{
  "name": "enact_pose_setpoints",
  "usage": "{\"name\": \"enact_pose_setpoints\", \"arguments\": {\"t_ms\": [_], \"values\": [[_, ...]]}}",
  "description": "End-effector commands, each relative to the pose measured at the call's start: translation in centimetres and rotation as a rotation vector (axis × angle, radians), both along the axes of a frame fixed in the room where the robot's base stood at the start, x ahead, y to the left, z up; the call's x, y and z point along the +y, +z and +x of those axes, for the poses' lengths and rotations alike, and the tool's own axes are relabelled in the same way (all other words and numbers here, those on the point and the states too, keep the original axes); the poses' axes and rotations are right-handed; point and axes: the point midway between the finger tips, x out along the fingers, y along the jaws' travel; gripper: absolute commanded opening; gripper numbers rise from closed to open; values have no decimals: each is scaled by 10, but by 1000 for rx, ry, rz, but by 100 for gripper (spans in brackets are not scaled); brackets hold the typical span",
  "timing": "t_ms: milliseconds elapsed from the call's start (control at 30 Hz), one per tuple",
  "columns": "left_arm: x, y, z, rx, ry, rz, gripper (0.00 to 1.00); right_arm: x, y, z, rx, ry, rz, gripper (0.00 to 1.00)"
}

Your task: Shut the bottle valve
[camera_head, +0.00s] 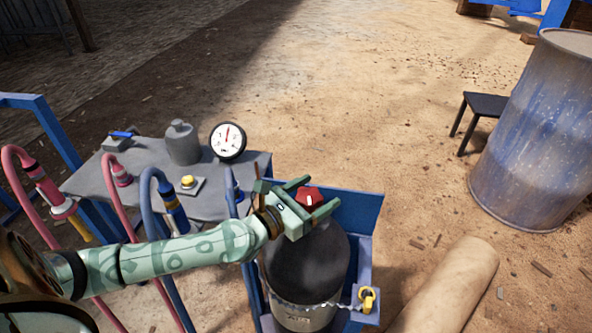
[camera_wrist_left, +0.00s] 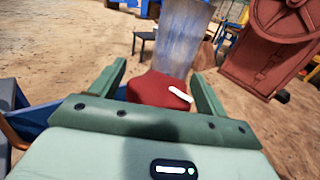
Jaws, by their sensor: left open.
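The bottle (camera_head: 308,270) is a dark grey cylinder standing upright in a blue holder (camera_head: 362,215). Its valve is a red knob (camera_head: 309,194) at the top. The knob also shows in the left wrist view (camera_wrist_left: 155,89), with a white mark on its right side. My left gripper (camera_head: 318,195) is open at the bottle's top, its two fingers spread on either side of the red knob. Gaps show between knob and fingers in the wrist view; contact cannot be told. The valve's stem is hidden. My right gripper is in neither view.
A grey table (camera_head: 82,180) at left carries a gauge (camera_head: 228,141), a grey flask (camera_head: 183,142) and a yellow button (camera_head: 188,182). Pink and blue hoses stand before it. A yellow clasp with chain (camera_head: 367,299) hangs at the holder. A blue drum (camera_head: 540,135) stands right; sandy ground beyond is open.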

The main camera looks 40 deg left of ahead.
Motion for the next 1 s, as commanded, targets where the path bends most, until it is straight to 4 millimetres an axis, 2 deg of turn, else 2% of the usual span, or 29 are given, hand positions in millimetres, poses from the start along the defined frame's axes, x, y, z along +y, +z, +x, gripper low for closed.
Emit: {"name": "enact_pose_setpoints", "arguments": {"t_ms": [167,400,600,800,1000], "values": [[6,0,-28,4,0,2,75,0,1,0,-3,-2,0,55],[21,-1,-87,7,-2,6,75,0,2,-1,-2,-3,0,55],[31,1,-129,4,-3,3,75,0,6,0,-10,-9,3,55],[37,1,-151,1,-1,2,75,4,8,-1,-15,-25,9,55],[38,0,-155,-1,-1,2,75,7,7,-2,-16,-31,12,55]]}}
